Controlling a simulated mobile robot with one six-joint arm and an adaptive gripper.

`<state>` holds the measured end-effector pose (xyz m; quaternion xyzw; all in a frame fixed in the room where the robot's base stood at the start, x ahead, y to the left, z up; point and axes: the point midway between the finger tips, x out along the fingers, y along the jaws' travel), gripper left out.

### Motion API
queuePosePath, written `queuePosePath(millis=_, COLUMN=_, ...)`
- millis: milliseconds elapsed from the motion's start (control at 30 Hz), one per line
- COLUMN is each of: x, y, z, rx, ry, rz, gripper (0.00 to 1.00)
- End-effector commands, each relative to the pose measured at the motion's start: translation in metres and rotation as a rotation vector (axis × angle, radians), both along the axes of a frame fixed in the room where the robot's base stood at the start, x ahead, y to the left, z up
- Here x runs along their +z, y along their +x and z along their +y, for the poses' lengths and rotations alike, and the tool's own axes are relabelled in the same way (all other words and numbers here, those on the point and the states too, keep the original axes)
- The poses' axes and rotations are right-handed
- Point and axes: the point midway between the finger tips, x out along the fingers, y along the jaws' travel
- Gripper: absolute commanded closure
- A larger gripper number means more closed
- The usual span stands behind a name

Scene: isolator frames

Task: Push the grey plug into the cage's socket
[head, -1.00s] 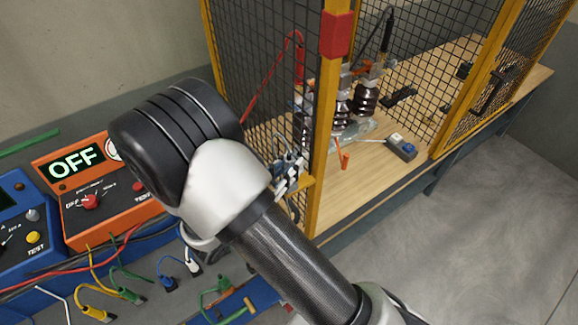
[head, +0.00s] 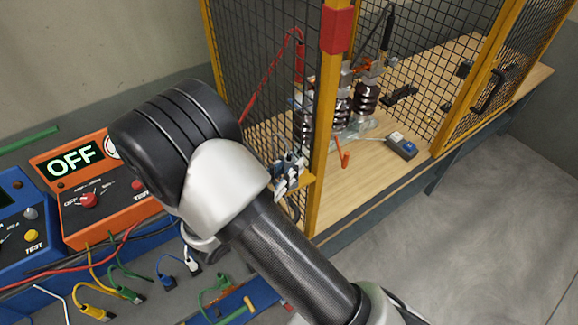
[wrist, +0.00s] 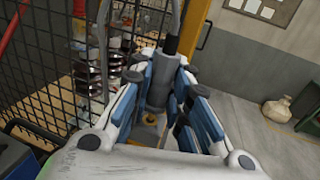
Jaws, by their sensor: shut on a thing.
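My gripper (wrist: 160,98) is shut on the grey plug (wrist: 157,90), with blue-padded fingers on both sides of it. A dark sleeve and a grey cable rise from the plug's upper end. A small yellowish round part (wrist: 150,118) shows just below the plug between the fingers; I cannot tell if it is the socket. In the head view my gripper (head: 287,172) is beside the yellow cage post (head: 324,130), partly behind my arm. The plug is too small to make out there, and whether it touches the socket is hidden.
Black mesh (head: 262,60) and the yellow post stand close to my gripper. Brown insulators (head: 366,97) and a small switch box (head: 402,146) are inside the cage. An orange tester reading OFF (head: 88,190) and loose coloured leads lie at the left.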

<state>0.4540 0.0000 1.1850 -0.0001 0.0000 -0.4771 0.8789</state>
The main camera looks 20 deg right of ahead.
Motion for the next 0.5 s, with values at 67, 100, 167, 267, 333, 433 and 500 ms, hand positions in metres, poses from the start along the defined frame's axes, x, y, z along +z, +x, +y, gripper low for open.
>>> queuePosePath(millis=67, x=-0.003, y=0.0, z=0.0, rx=0.0, ry=0.0, rz=0.0, gripper=1.0)
queuePosePath(millis=100, x=-0.004, y=0.0, z=0.0, rx=0.0, ry=0.0, rz=0.0, gripper=1.0)
queuePosePath(millis=167, x=-0.005, y=0.0, z=0.0, rx=0.0, ry=0.0, rz=0.0, gripper=1.0)
queuePosePath(millis=267, x=-0.008, y=0.0, z=0.0, rx=0.0, ry=0.0, rz=0.0, gripper=1.0)
queuePosePath(millis=333, x=-0.01, y=0.0, z=0.0, rx=0.0, ry=0.0, rz=0.0, gripper=1.0)
queuePosePath(millis=433, x=-0.012, y=0.0, z=0.0, rx=0.0, ry=0.0, rz=0.0, gripper=1.0)
queuePosePath(millis=500, x=-0.014, y=0.0, z=0.0, rx=0.0, ry=0.0, rz=0.0, gripper=1.0)
